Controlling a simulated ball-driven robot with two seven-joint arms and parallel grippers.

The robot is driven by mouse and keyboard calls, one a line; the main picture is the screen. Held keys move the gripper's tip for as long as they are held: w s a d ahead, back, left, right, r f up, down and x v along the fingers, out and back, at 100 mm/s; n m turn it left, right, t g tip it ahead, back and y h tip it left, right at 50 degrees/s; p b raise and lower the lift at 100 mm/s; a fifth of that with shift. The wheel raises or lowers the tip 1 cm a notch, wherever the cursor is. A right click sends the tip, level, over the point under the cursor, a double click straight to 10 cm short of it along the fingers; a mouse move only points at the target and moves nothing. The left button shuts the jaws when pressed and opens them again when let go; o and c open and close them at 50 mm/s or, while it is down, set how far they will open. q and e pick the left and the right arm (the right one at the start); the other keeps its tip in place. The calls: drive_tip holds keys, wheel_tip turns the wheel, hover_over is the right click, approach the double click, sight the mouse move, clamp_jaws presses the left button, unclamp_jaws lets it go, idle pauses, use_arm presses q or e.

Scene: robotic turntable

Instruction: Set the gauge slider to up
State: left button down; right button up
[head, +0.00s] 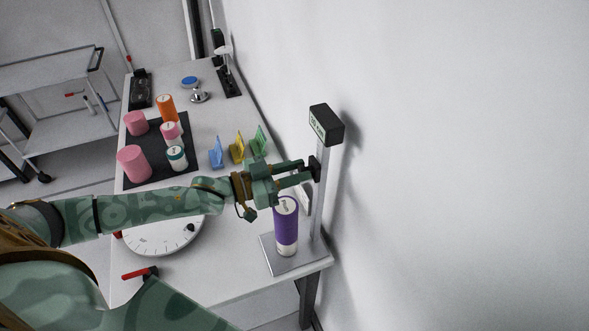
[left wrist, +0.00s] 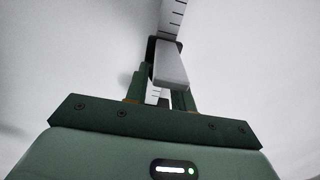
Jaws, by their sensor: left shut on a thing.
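The gauge stands near the right end of the table. It has a grey base plate (head: 268,250), a tall thin post (head: 323,205) and a black head with a label (head: 327,125). Its slider (head: 315,168) is a dark block on the upper part of the post, below the head. My left gripper (head: 306,173) reaches in from the left and is shut on the slider. In the left wrist view the slider's grey bar (left wrist: 170,65) sits between the fingers, against the marked scale (left wrist: 173,17). The slider's far side is hidden. My right gripper is not in view.
A purple and white cylinder (head: 286,226) stands on the base plate under my left gripper. A white round turntable (head: 160,238) lies below my forearm. Blue, yellow and green holders (head: 237,150) and a black mat (head: 150,165) with several cylinders stand farther back. A wall is close on the right.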

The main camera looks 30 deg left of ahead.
use_arm(q)
drive_tip(key=shift+w+r, duration=0.15)
drive_tip(key=shift+r, duration=0.2)
drive_tip(key=c, duration=1.2)
unclamp_jaws()
drive_tip(key=shift+f, duration=0.15)
drive_tip(key=shift+s+a, duration=0.15)
drive_tip(key=shift+s, duration=0.1)
drive_tip(key=v, duration=1.6)
drive_tip(key=shift+f, duration=0.1)
